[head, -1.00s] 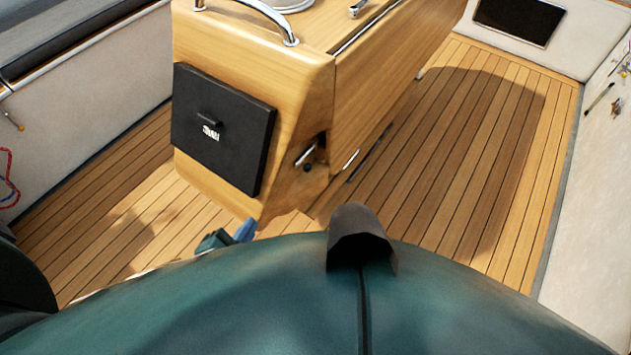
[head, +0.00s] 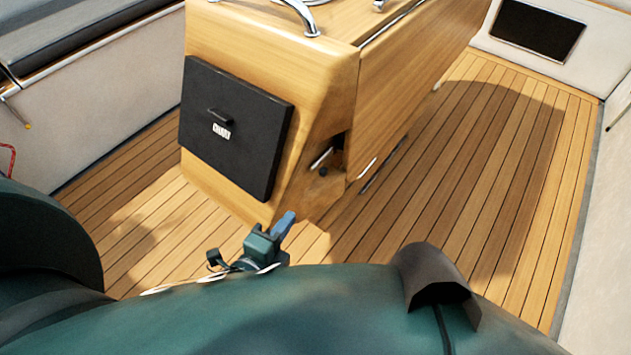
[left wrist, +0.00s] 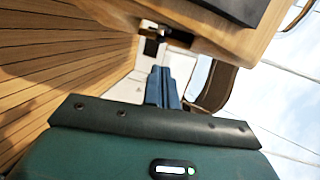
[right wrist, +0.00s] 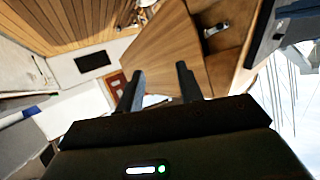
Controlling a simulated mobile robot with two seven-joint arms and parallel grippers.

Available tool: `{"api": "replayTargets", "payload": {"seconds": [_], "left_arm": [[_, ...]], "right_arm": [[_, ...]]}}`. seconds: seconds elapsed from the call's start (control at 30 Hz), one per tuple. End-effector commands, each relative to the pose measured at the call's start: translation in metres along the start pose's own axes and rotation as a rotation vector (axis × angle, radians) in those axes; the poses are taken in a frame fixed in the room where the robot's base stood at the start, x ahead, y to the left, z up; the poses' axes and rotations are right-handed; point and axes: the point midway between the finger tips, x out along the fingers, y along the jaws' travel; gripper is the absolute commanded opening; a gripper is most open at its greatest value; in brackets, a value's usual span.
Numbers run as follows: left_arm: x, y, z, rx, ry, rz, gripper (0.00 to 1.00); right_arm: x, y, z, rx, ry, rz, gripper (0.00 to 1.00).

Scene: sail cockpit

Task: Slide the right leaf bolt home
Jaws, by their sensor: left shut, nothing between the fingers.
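A small silver bolt (head: 320,158) sits in a dark notch at the right edge of the wooden table pedestal, beside the hanging right leaf (head: 415,85). A round dark knob (head: 323,171) is just under it. In the left wrist view the notch (left wrist: 152,32) shows beyond the fingertips; how far the bolt is slid cannot be told. My left gripper (head: 288,222), with blue fingers, is shut and empty, below and left of the bolt and apart from it. My right gripper shows only in the right wrist view (right wrist: 158,80), its fingers apart with nothing held.
A black box panel (head: 235,128) covers the pedestal's front, left of the bolt. A steel handrail (head: 305,15) stands on top. Teak floor (head: 480,170) lies clear to the right. White cockpit walls (head: 110,130) bound both sides.

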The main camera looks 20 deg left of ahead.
Motion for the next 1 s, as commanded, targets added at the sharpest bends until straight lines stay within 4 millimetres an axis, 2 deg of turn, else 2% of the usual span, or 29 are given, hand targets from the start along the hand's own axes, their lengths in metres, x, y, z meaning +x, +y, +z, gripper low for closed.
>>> {"api": "replayTargets", "payload": {"seconds": [0.4,0.6,0.8,1.0], "left_arm": [[0.083,-0.001,0.001,0.002,0.0,-0.004,0.0],[0.116,-0.001,0.0,-0.001,0.0,-0.002,0.0],[0.131,-0.001,0.0,-0.001,0.0,-0.001,0.0],[0.133,0.0,0.0,-0.001,0.0,0.0,0.0]], "right_arm": [[0.001,0.001,0.002,-0.002,0.006,0.002,0.36],[0.001,0.003,0.0,-0.006,0.02,0.006,0.36],[-0.001,0.004,-0.002,-0.007,0.026,0.01,0.36],[-0.003,0.003,-0.004,-0.007,0.03,0.01,0.36]]}}
